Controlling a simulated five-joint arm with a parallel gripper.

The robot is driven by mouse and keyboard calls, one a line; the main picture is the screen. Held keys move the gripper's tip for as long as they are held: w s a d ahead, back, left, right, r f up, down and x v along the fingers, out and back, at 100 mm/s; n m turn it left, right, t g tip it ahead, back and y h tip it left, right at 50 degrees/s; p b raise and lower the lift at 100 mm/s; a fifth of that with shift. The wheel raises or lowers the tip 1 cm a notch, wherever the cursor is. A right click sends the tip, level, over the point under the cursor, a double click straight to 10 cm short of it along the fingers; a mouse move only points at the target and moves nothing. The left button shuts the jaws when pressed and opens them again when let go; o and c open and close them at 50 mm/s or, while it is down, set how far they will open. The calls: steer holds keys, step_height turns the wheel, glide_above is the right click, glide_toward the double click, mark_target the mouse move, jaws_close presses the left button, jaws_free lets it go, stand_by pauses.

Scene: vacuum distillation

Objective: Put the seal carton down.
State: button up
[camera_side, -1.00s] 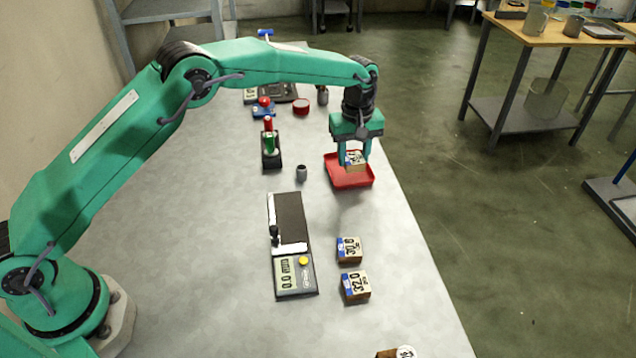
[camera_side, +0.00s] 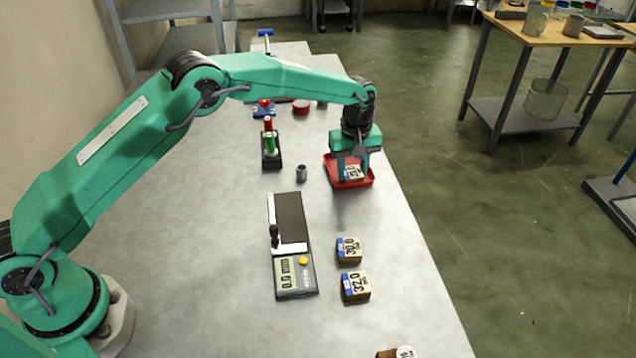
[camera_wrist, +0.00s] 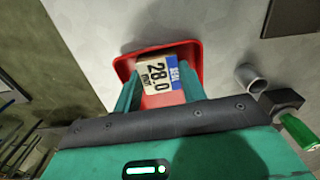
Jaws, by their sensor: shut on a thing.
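The seal carton (camera_wrist: 158,76) is a small box with a white and blue label reading 28.0 mm. It also shows in the side view (camera_side: 353,173), low inside the red tray (camera_side: 333,176). My gripper (camera_side: 352,176) is shut on it from both sides, pointing down into the tray. In the wrist view the red tray (camera_wrist: 196,52) surrounds the carton and fingers. I cannot tell whether the carton touches the tray floor.
Cartons marked 30.0 (camera_side: 348,250) and 32.0 (camera_side: 355,286) sit nearer the front beside a digital caliper gauge (camera_side: 293,245). A small grey cylinder (camera_side: 301,173) stands left of the tray. The table's right edge is close to the tray.

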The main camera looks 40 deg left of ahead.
mark_target(352, 171)
steer(key=o, duration=1)
steer(key=shift+c, duration=0.2)
steer(key=shift+r, duration=0.1)
step_height(352, 171, up, 12)
stand_by(0.3)
